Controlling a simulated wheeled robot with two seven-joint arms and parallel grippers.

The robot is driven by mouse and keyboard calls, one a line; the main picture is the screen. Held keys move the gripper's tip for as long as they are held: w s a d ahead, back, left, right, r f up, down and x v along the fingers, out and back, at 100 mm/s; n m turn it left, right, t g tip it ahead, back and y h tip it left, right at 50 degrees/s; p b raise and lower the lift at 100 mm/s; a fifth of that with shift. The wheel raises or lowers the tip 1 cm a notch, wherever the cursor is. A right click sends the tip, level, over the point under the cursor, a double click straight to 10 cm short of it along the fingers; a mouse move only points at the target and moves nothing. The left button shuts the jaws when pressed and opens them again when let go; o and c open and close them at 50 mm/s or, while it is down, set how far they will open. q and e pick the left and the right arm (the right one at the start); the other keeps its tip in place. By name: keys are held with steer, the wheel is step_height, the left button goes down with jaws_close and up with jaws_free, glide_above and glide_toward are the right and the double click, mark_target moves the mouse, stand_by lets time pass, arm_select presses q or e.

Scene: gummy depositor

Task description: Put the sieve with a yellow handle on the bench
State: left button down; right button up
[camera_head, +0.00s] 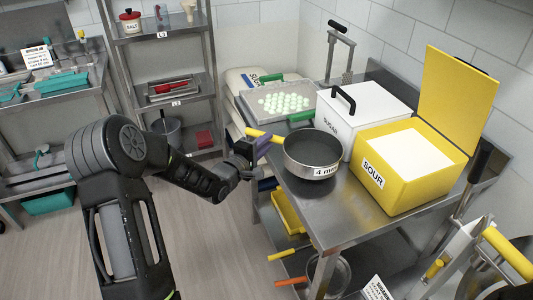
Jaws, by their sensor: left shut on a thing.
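The sieve (312,153) is a round dark pan with a steel rim, a "4 mm" label and a yellow handle (257,133) pointing left. It is over the left part of the steel bench (335,210), upright; I cannot tell whether its base touches the top. My left gripper (258,148) is at the handle, left of the pan, and is shut on the handle; the grip itself is partly hidden. My right gripper is not in view.
A white sugar box (360,114) and an open yellow sour box (400,175) stand close behind and right of the sieve. A tray of pale green gummies (250,103) lies at the back. Other handled sieves (290,281) are below the bench. Bare steel lies in front.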

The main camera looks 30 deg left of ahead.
arm_select(q)
step_height(320, 180, down, 4)
steer(key=shift+f+p, duration=0.1)
steer(key=shift+p, duration=0.25)
steer(key=c, duration=1.3)
jaws_free()
steer(key=shift+s, duration=0.1)
steer(key=s, duration=0.4)
steer(key=s+r+b, duration=0.1)
steer(key=s, duration=0.2)
steer(key=s+a+b, duration=0.1)
steer(key=s, duration=0.3)
steer(key=shift+s+r, duration=0.25)
steer(key=shift+s, duration=0.1)
